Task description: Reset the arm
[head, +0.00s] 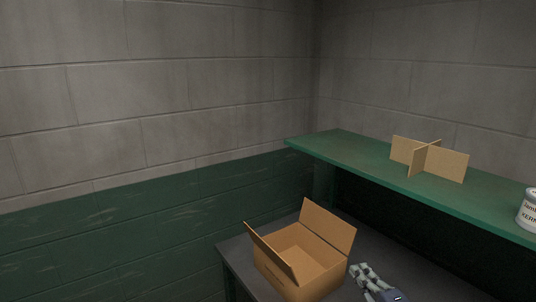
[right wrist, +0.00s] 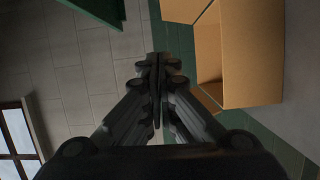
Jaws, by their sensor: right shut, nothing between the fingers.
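My right gripper (head: 364,272) is at the bottom of the head view, just right of the open cardboard box. In the right wrist view its two fingers (right wrist: 158,62) are together, with nothing between them. The open cardboard box (head: 300,248) sits on a dark grey table, its flaps up and its inside looking empty. The box also shows at the upper right of the right wrist view (right wrist: 250,55), apart from the fingers. My left gripper is not in view.
A green shelf (head: 350,155) runs above the dark table (head: 240,265) on the right. A cardboard cross divider (head: 428,158) and a white can (head: 528,210) stand on it. Block walls close the back and left. A window (right wrist: 15,140) shows in the right wrist view.

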